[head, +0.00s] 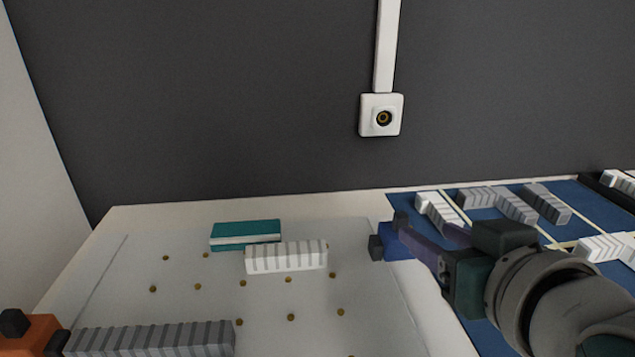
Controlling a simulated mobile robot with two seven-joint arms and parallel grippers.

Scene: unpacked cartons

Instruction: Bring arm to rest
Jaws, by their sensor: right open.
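My right gripper (388,234) reaches in from the right, over the edge between the pale board and the blue surface. Its blue and purple fingers end in dark tips that stand apart, and I see nothing held between them. An orange part with dark tips (32,330), which looks like my left gripper, shows at the bottom left corner, mostly cut off by the frame. It is beside the end of a long grey ribbed block (150,339). I cannot tell whether it is open or shut.
A teal and white box (245,232) and a white ribbed block (287,257) lie on the pale board (90,262) with brass-coloured dots. Several ribbed blocks lie on the blue surface (583,194) at right. A dark wall behind carries a white socket (367,116).

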